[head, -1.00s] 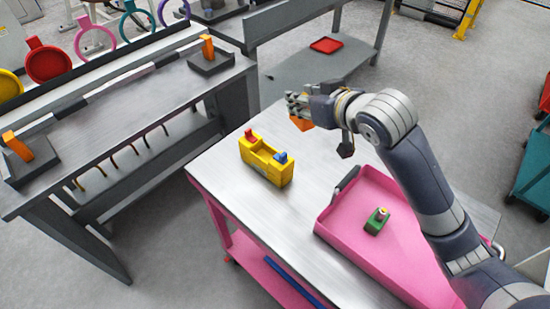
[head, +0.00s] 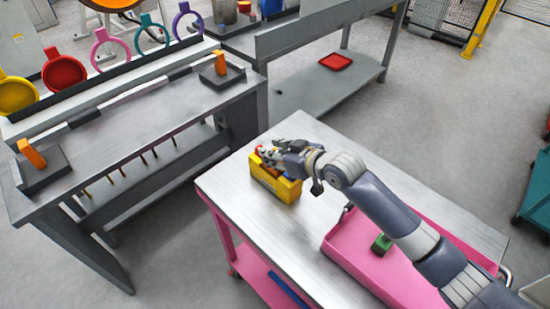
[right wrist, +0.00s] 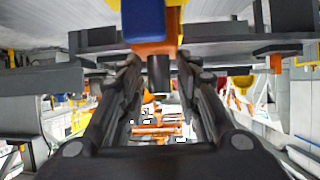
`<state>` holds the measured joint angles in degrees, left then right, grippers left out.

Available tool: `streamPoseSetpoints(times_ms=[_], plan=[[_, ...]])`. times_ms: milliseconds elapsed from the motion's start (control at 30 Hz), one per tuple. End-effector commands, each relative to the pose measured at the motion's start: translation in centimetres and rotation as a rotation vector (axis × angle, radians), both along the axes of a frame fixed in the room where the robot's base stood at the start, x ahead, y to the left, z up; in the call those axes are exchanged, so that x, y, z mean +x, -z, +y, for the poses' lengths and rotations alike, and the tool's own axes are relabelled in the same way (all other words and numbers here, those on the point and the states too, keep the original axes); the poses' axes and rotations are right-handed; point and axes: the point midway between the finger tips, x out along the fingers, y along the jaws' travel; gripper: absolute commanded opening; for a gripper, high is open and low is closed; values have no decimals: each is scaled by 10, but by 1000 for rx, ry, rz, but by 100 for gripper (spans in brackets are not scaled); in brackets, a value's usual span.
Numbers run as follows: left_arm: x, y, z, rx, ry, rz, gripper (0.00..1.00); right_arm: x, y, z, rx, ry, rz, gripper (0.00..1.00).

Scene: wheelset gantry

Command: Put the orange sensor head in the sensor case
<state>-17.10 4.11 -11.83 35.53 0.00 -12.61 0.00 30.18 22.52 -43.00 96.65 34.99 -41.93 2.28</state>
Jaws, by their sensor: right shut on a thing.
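The yellow sensor case (head: 276,185) stands near the left edge of the cart top. A red piece (head: 259,149) shows at its far left end. My right gripper (head: 268,157) is right over the case and hides most of its open top. In the right wrist view, the orange sensor head (right wrist: 152,48) with a black cylinder shows between the fingertips, and my gripper is shut on it. A blue piece (right wrist: 143,18) and part of the yellow case show just beyond it. Whether the orange head touches the case is hidden. My left gripper is not in view.
A pink tray (head: 345,262) on the cart's right side holds a green sensor head (head: 381,245). A grey bench (head: 110,140) with coloured rings and orange blocks on stands is at the left. The cart top in front of the case is clear.

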Motion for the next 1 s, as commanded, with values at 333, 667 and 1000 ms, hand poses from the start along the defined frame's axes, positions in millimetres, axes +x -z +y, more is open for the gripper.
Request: streamPoseSetpoints(times_ms=[333,667,1000], plan=[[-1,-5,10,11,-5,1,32,0,26,0,0,0,0,1],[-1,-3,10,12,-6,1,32,-1,30,0,-1,0,1,47],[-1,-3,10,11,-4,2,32,-1,29,0,-1,0,1,51]])
